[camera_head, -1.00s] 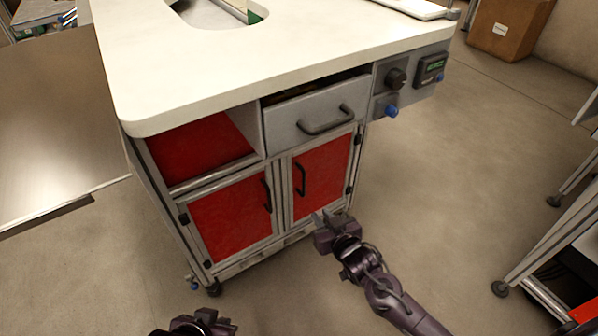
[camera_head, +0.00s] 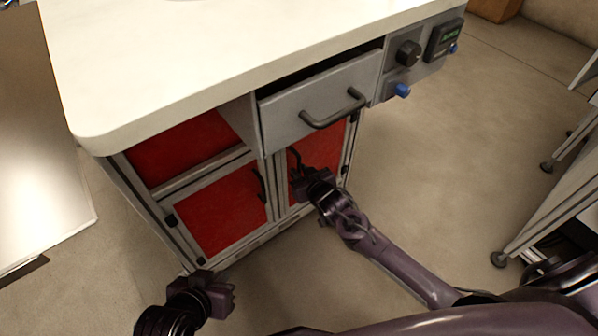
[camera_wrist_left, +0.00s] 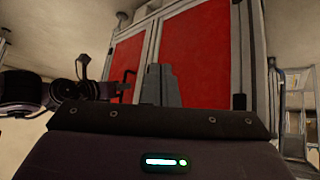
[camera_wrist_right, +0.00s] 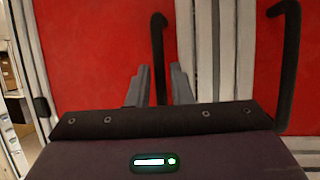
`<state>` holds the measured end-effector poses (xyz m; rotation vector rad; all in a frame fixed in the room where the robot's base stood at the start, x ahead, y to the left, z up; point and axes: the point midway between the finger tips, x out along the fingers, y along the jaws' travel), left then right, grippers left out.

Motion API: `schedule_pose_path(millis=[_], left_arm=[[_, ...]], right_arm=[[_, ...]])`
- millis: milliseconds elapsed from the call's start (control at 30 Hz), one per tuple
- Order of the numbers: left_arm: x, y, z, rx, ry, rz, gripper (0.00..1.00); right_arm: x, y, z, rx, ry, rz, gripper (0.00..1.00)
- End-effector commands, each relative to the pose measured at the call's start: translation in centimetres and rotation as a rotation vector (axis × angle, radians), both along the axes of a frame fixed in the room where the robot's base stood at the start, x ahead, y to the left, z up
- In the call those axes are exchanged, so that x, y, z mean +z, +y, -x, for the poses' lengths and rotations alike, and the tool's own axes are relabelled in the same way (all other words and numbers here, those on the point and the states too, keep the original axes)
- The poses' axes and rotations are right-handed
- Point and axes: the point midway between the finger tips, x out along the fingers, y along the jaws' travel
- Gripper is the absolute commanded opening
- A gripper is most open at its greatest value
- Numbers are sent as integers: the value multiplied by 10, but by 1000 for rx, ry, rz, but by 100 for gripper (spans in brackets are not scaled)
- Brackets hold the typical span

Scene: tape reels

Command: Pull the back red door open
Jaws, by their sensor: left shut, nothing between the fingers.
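Two red doors sit side by side under the bench, the left one (camera_head: 222,215) and the right one (camera_head: 325,150); both look shut. Each has a dark upright bar handle near the middle post, the left handle (camera_head: 259,185) and the right handle (camera_head: 293,158). My right gripper (camera_head: 298,180) is open at the right door's handle. In the right wrist view this handle (camera_wrist_right: 158,40) shows between its fingers; contact cannot be told. My left gripper (camera_head: 229,294) is shut and empty, low in front of the left door; its closed fingers show in the left wrist view (camera_wrist_left: 163,86).
A grey drawer (camera_head: 325,105) above the right door stands slightly open, its handle (camera_head: 335,112) jutting out. An open red-backed shelf (camera_head: 185,150) is above the left door. A control panel (camera_head: 425,60) is at the right. Floor in front of the doors is clear.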

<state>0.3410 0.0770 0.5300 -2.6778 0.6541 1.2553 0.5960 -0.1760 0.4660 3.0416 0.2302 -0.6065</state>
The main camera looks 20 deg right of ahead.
Motion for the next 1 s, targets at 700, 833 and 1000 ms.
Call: schedule_pose_path(millis=[700,833,1000], left_arm=[[21,-6,-22,10,-122,50,0],[20,-6,-21,10,-122,50,0],[20,-6,-21,10,-121,50,0]], right_arm=[[-4,2,-11,1,0,0,1],[-4,2,-11,1,0,0,0],[-4,2,-11,1,0,0,0]])
